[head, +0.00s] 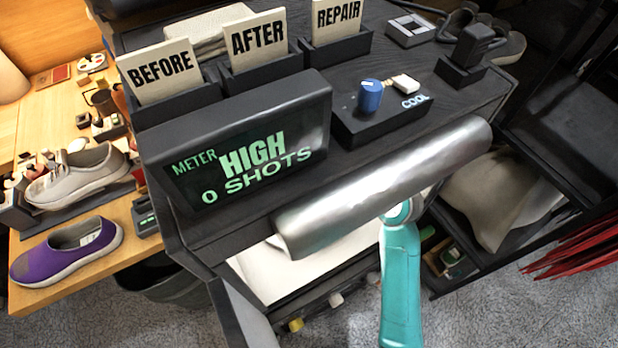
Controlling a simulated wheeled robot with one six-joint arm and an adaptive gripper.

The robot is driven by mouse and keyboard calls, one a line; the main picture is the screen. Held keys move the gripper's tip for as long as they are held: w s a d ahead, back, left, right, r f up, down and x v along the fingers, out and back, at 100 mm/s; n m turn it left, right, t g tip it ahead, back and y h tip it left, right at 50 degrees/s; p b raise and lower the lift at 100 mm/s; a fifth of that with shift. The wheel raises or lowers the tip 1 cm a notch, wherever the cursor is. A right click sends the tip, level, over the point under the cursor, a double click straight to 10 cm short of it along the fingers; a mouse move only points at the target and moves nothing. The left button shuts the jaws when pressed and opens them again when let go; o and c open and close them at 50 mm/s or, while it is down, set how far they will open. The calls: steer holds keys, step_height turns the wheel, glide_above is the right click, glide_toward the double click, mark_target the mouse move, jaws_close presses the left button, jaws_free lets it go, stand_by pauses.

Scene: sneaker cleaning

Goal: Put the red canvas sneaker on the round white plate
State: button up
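I do not see the red canvas sneaker in the head view. The round white plate is not in view either. My gripper is not in view, so I cannot tell what it is doing or where it is relative to them. Other shoes show: a purple slip-on shoe (66,252) and a pale grey sneaker (78,174) on the wooden bench at the left.
A dark cabinet fills the middle, with a meter display (245,145) reading HIGH, 0 SHOTS. Behind it stand cards labelled BEFORE (160,72), AFTER (257,40) and REPAIR (338,14). A black box with a blue knob (370,96) is beside them. Carpet shows below.

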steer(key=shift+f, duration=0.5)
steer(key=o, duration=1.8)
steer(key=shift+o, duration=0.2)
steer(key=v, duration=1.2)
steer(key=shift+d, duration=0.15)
